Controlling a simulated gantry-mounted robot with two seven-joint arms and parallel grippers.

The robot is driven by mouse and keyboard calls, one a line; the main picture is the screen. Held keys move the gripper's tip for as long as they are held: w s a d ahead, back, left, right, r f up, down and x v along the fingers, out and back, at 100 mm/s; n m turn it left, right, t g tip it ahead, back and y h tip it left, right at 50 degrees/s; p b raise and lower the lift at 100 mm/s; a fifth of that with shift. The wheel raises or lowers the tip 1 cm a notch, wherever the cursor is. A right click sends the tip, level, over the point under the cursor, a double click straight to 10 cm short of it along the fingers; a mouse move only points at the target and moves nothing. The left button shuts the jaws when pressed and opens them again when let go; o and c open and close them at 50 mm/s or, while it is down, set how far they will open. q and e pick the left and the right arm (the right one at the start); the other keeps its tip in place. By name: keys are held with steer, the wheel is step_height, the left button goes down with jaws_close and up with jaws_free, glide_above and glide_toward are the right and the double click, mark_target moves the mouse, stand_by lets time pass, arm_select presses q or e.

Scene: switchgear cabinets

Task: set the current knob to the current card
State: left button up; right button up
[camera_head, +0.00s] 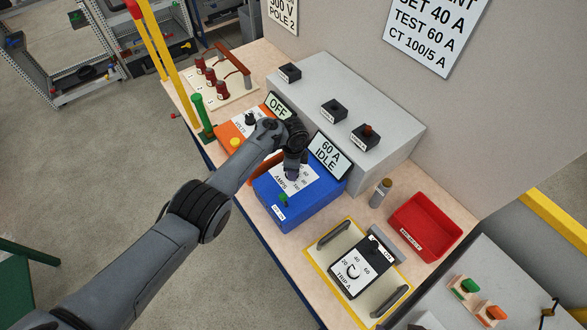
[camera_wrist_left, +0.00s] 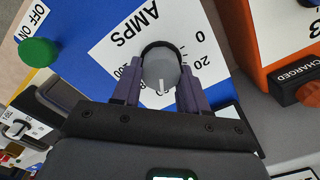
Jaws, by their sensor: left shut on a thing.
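The blue AMPS box (camera_head: 318,205) stands on the bench, with a display (camera_head: 330,157) reading 60 A IDLE. Its round grey current knob (camera_wrist_left: 159,68) shows in the left wrist view, with a white pointer mark toward the bottom of that picture. My left gripper (camera_head: 293,172) is at the dial; in the left wrist view its two fingers (camera_wrist_left: 160,84) are shut on the knob from either side. The gripper hides the knob in the head view and part of the scale. The current card (camera_head: 435,32) on the wall reads SET 40 A, TEST 60 A, CT 100/5 A. My right gripper is out of view.
An orange box (camera_head: 240,128) with an OFF display (camera_head: 279,106) stands beside the blue box. A green switch (camera_wrist_left: 39,52) is near the dial. A grey block with black terminals (camera_head: 365,137) stands behind. A trip unit (camera_head: 362,266) and red bin (camera_head: 424,226) are to the right.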

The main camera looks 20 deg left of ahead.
arm_select(q)
steer(key=o, duration=1.1)
steer(key=shift+c, duration=0.2)
steer(key=shift+r, duration=0.1)
step_height(320, 180, up, 9)
steer(key=p, duration=0.3)
steer(key=shift+r, duration=0.85)
